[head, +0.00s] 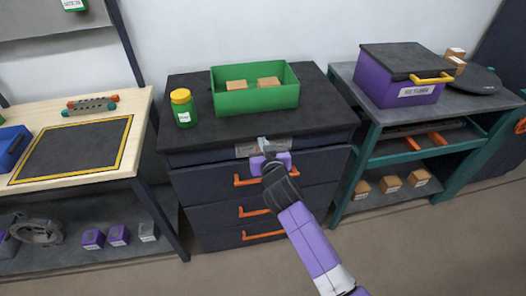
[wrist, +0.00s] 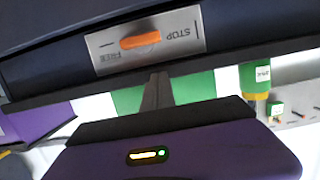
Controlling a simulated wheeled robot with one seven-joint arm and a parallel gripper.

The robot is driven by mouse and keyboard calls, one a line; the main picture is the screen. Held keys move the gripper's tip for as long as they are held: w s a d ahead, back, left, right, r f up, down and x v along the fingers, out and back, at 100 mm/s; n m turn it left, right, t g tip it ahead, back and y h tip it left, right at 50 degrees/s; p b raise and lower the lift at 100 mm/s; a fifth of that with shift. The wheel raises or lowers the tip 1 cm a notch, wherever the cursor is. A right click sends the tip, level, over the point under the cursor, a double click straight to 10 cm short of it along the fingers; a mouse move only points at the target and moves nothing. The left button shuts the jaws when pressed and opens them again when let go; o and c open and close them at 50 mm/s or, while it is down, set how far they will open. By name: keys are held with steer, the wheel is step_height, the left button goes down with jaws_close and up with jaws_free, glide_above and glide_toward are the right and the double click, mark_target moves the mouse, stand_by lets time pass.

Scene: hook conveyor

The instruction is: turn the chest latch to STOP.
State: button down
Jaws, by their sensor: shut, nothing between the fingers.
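The chest (head: 260,190) is dark with several drawers and stands in the middle of the head view. Its latch plate (head: 244,151) is on the front just under the top, partly hidden by my gripper. In the wrist view the silver plate (wrist: 110,62) carries an orange latch handle (wrist: 140,41). The handle lies nearly lengthwise along the plate, slightly tilted. The upside-down word STOP is right of it and FREE is below left. My gripper (wrist: 160,78) is shut and empty, its fingertips just below the plate in the wrist view; contact with the handle is not visible.
Orange drawer handles (head: 262,236) stick out below my gripper. On the chest top are a green bin (head: 255,98) with brown blocks and a yellow-lidded green jar (head: 184,108). A wooden bench (head: 125,110) stands left, a teal-framed table (head: 365,150) right.

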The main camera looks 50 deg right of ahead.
steer(key=shift+s+f, duration=0.1)
steer(key=shift+f, duration=1.9)
steer(key=shift+a+f+n+h+b, duration=0.25)
steer(key=shift+n+b, duration=0.45)
steer(key=shift+b, duration=0.5)
steer(key=f+n+h+b, duration=0.1)
steer(key=n+b, duration=0.2)
steer(key=f+n+h+b, duration=0.1)
steer(key=n+b, duration=0.2)
steer(key=w+a+f+n+g+h+b, duration=0.1)
steer(key=n+b, duration=0.3)
steer(key=n, duration=0.1)
steer(key=n+h+b, duration=0.1)
steer(key=shift+s+d+f+n, duration=0.15)
steer(key=shift+f+n, duration=0.25)
steer(key=shift+b, duration=0.35)
steer(key=shift+f, duration=0.1)
